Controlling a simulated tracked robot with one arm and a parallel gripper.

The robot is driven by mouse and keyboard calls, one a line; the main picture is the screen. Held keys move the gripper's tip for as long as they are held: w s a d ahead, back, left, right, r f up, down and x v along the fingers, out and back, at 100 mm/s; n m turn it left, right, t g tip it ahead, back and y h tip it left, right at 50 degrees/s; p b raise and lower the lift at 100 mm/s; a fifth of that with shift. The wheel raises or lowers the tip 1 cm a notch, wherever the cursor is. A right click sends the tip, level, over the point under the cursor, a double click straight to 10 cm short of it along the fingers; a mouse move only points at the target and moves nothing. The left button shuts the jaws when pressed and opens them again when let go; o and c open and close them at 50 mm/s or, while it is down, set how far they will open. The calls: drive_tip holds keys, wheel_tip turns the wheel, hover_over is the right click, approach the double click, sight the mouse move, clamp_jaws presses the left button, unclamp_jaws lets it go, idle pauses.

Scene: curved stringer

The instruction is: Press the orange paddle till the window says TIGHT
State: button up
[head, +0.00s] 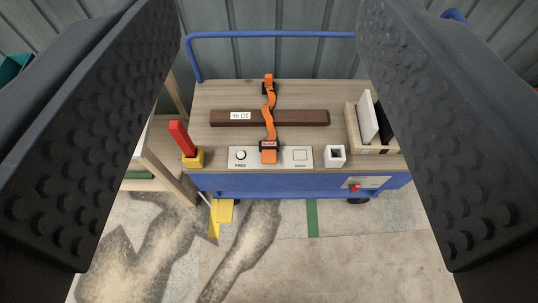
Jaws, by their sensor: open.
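An orange strap (269,112) runs over a dark brown bar (312,118) on the wooden top of a blue cart. At its near end is a dark buckle with a small red window (268,145); its lettering is too small to read. The orange paddle (268,157) sits just below the window, on a white panel (299,164). My gripper (268,140) is open, its two black studded fingers wide apart at the picture's left and right. Nothing is between them close by; the cart shows beyond, in the gap.
The panel has a round button (240,155) marked FREE and a square at right. A red lever in a yellow block (193,157) stands left. A hollow white block (335,155) and a wooden rack (354,128) stand right. A blue rail (270,34) rises behind. Floor in front is mostly clear.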

idle(0.4)
drive_tip(key=shift+w+f, duration=0.1)
drive_tip(key=c, duration=0.7)
drive_tip(key=w+f+g, duration=0.1)
drive_tip(key=w+f, duration=0.4)
drive_tip(key=w+f+g, duration=0.1)
drive_tip(key=w+f, duration=0.4)
drive_tip(key=shift+w+f, duration=0.3)
drive_tip(key=shift+f, duration=0.05)
clamp_jaws()
drive_tip(key=w+f+g, duration=0.2)
drive_tip(key=w+f, duration=0.3)
drive_tip(key=f, duration=0.4)
drive_tip(key=w+f+g, duration=0.1)
drive_tip(key=w+f, duration=0.3)
drive_tip(key=f, duration=0.6)
drive_tip(key=w+f+g, duration=0.2)
drive_tip(key=w+f, duration=0.3)
drive_tip(key=f, duration=0.4)
wheel_tip(320, 180, down, 18)
drive_tip(key=w+g+b, duration=0.1)
drive_tip(key=g, duration=0.1)
drive_tip(key=shift+w+f+g, duration=0.2)
drive_tip(key=shift+g, duration=0.1)
drive_tip(key=shift+d, duration=0.1)
